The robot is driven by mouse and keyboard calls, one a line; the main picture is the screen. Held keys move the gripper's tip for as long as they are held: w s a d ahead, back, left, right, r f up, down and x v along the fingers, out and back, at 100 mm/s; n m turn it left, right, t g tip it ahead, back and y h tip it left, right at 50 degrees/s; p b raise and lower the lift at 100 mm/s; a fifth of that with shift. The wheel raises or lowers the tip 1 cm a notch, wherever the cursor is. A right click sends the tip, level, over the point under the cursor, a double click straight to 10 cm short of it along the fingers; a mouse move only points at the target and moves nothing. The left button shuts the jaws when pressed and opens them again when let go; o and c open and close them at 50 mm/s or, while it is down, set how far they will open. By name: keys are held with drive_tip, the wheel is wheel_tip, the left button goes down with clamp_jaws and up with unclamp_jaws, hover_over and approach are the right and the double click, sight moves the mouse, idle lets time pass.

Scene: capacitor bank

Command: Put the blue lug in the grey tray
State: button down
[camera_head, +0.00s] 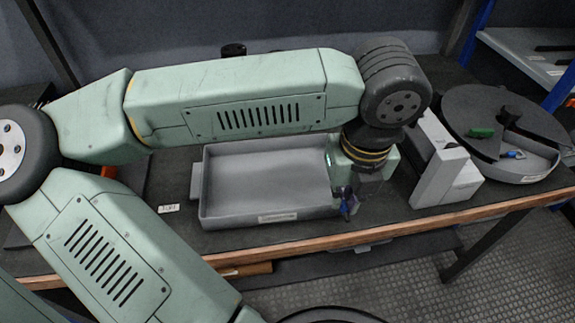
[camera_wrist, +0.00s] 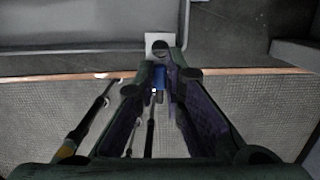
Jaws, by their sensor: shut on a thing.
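My gripper (camera_head: 347,205) points down at the right end of the grey tray (camera_head: 265,213), near its front right corner. In the wrist view my gripper's fingertips (camera_wrist: 161,72) are closed on the blue lug (camera_wrist: 158,82). The lug's pale flat tongue with a round hole sticks out past the fingertips. In the head view the held lug is a small dark blue patch, mostly hidden by the fingers. The tray looks empty, but my arm covers its back part. In the wrist view the tray's wall (camera_wrist: 90,48) lies at the upper left, apart from the lug.
A grey-white block (camera_head: 447,178) stands right of my gripper. Further right, a round, partly covered tray (camera_head: 525,170) holds a green piece (camera_head: 481,132) and a small blue piece (camera_head: 513,154). The wooden bench edge (camera_head: 300,241) runs in front. A small label (camera_head: 168,208) lies left.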

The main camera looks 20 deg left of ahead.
drive_tip(key=p, duration=0.3)
hover_over(297, 180)
drive_tip(key=d, duration=0.1)
drive_tip(key=shift+s+f, duration=0.4)
drive_tip(key=shift+f, duration=0.05)
drive_tip(key=f, duration=0.1)
drive_tip(key=a+f, duration=0.1)
drive_tip(key=shift+w+f+p, duration=0.2)
drive_tip(key=shift+f+p, duration=0.15)
drive_tip(key=shift+f, duration=0.5)
drive_tip(key=shift+f+b, duration=0.5)
drive_tip(key=shift+b, duration=0.3)
drive_tip(key=c, duration=1.7)
unclamp_jaws()
drive_tip(key=shift+r, duration=0.15)
